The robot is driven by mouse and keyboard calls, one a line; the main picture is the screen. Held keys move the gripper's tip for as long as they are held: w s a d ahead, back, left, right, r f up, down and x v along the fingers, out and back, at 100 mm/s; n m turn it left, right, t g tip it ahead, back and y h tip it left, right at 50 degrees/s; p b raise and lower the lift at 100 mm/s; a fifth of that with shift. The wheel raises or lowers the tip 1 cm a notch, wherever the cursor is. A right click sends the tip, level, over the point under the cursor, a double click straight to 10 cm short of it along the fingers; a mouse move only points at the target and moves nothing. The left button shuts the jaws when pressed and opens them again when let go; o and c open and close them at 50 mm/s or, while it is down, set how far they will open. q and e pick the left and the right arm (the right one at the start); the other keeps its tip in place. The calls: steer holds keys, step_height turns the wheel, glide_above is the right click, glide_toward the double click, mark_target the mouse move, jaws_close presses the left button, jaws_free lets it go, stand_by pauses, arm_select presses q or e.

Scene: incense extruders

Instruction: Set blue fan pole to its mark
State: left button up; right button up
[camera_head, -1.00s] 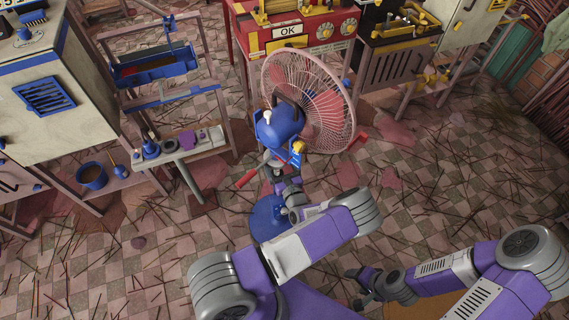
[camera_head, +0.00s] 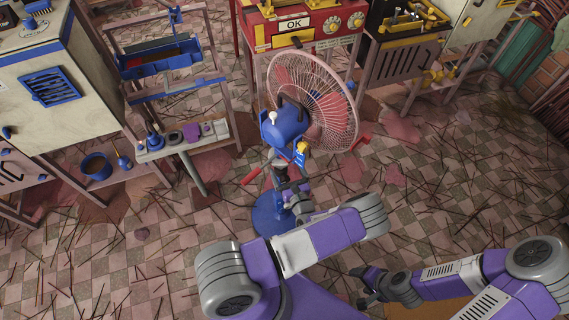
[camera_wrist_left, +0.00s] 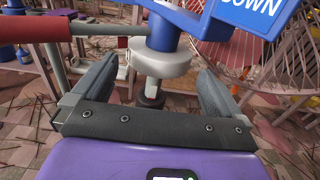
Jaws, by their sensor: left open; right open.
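The fan (camera_head: 269,128) has a blue motor housing, a pale wire cage, a pole with red bars and a round blue base (camera_head: 268,220) standing on the floor. My left gripper (camera_head: 284,178) is at the pole, below the housing. In the left wrist view its two fingers are apart, one on each side of the pole (camera_wrist_left: 154,88), just under a pale collar (camera_wrist_left: 148,58); I cannot tell whether they touch it. A blue sign (camera_wrist_left: 262,14) reads "DOWN". My right gripper (camera_head: 364,284) is open and empty at lower right. I cannot make out a mark for the pole.
A red machine (camera_head: 322,26) marked "OK" stands behind the fan. A rack (camera_head: 222,98) with a blue tray and a low shelf is at left, beside a cabinet (camera_head: 75,110) and a blue bucket (camera_head: 96,168). Tiled floor with scattered sticks is open left and right.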

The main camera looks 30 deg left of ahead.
arm_select(q)
steer(key=v, duration=0.4)
steer(key=shift+p, duration=0.35)
steer(key=shift+s, duration=0.1)
